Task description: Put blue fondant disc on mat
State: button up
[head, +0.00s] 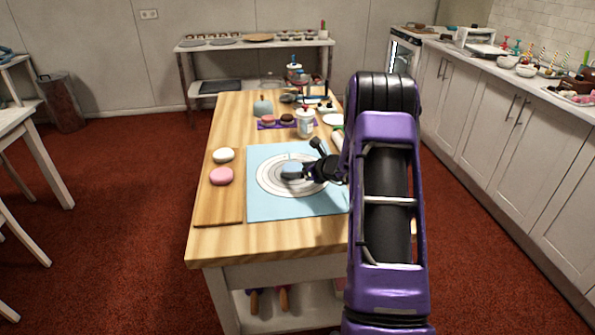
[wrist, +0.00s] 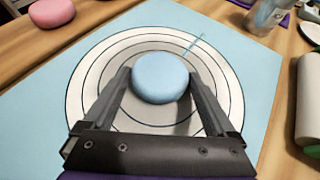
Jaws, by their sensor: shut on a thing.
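The blue fondant disc (wrist: 160,77) is between the two fingers of my gripper (wrist: 160,82) in the wrist view, and the fingers are shut on it. In the head view the blue disc (head: 291,170) shows at the end of my gripper (head: 296,173), over the white ringed circle of the light blue mat (head: 262,208). In the wrist view the mat (wrist: 45,100) spreads around and below the disc, with the disc over its inner rings. I cannot tell whether the disc touches the mat or is held just above it.
A wooden board (head: 218,208) at left holds a pink disc (head: 221,176) and a white disc (head: 223,155). A white roll (wrist: 309,100) lies to the right.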

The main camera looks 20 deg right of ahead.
jog(key=shift+r, duration=0.1)
jog(key=o, duration=1.2)
jog(key=shift+c, duration=0.2)
jog(key=shift+s+d+r, duration=0.15)
jog(key=shift+s+r, duration=0.1)
jog(key=shift+s, duration=0.05)
jog(key=p+v, duration=0.1)
jog(key=v, duration=1)
jog(key=shift+s, duration=0.25)
